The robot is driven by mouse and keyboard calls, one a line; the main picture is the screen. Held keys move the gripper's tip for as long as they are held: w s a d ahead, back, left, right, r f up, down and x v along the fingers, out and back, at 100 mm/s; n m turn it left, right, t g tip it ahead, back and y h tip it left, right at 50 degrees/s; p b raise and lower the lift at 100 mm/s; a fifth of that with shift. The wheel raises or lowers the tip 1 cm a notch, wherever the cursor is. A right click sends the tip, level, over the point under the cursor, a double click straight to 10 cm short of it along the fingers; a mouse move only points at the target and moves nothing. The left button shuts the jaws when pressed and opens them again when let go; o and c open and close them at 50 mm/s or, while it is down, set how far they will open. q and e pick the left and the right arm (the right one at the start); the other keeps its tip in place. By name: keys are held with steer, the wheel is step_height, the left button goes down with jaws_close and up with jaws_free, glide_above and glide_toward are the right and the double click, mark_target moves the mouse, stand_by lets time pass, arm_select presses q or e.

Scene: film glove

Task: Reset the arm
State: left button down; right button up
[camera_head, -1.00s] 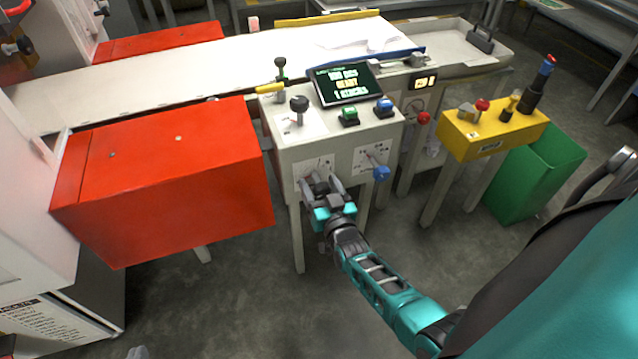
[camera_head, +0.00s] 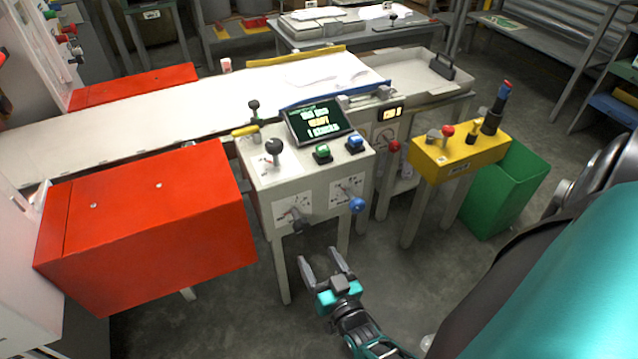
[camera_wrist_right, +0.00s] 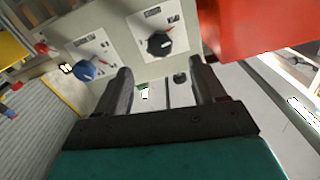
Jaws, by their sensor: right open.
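My right gripper (camera_head: 326,266) is open and empty in the head view. It hangs in free space in front of and below the grey control box (camera_head: 316,181). In the right wrist view its two dark fingers (camera_wrist_right: 162,88) are spread apart with nothing between them. The front panel of the box shows above the fingers, with a black knob (camera_wrist_right: 159,44) and a blue knob (camera_wrist_right: 87,70). In the head view the blue knob (camera_head: 357,205) is at the right of the front panel. My left gripper is not in view.
A large red box (camera_head: 150,225) stands left of the control box. A yellow control box (camera_head: 460,152) and a green bin (camera_head: 505,190) stand to the right. A lit screen (camera_head: 319,121) tops the control box. Open floor (camera_head: 240,325) lies below.

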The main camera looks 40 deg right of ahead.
stand_by(0.3)
steer(key=s+a+r+n+g+y+p, duration=0.1)
steer(key=s+a+r+n+g+y, duration=0.5)
steer(key=a, duration=0.3)
steer(key=shift+s+a+r+n+g+p, duration=0.25)
steer(key=shift+a+r+n+g+p, duration=0.2)
steer(key=shift+r, duration=0.25)
steer(key=shift+d, duration=0.2)
stand_by(0.3)
